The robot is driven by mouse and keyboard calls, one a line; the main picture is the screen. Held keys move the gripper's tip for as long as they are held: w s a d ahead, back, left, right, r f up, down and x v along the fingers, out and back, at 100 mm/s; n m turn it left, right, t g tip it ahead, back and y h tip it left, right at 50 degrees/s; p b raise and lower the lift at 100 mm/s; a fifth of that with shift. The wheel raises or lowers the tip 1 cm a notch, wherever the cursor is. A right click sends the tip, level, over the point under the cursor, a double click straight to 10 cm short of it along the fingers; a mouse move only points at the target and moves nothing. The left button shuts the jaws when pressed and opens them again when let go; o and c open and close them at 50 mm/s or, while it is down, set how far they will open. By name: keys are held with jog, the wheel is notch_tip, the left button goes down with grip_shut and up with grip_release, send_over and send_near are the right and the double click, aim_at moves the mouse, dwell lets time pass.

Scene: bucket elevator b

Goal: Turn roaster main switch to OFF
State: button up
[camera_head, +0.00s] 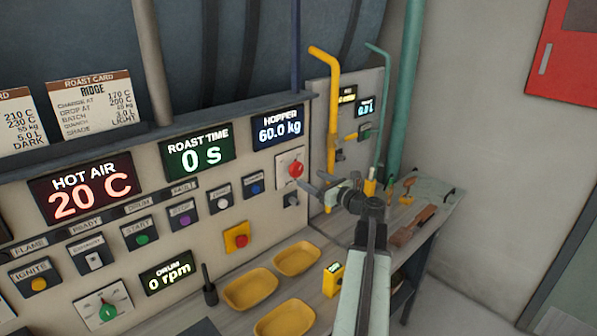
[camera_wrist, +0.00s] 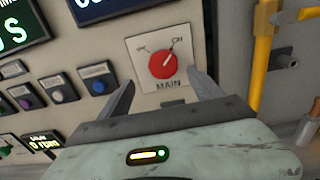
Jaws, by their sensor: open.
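The main switch (camera_head: 295,169) is a red round knob on a white plate under the hopper display. In the wrist view the red knob (camera_wrist: 163,65) sits on its plate, marked MAIN below and ON at upper right. Its white pointer mark aims up and right toward ON. The other label, at upper left, is too blurred to read. My gripper (camera_wrist: 163,92) is open, its two fingers below the knob to left and right, apart from it. In the head view my gripper (camera_head: 318,187) reaches toward the panel just right of the knob.
A yellow pipe (camera_head: 331,120) rises right of the switch. Several buttons (camera_head: 180,213) and displays lie to its left. A red button on a yellow box (camera_head: 237,237) is below left. Yellow trays (camera_head: 298,259) lie on the bench below.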

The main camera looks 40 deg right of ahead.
aim_at(298, 170)
jog(key=w, duration=0.4)
jog(key=w+d, duration=0.1)
jog(key=w, duration=0.2)
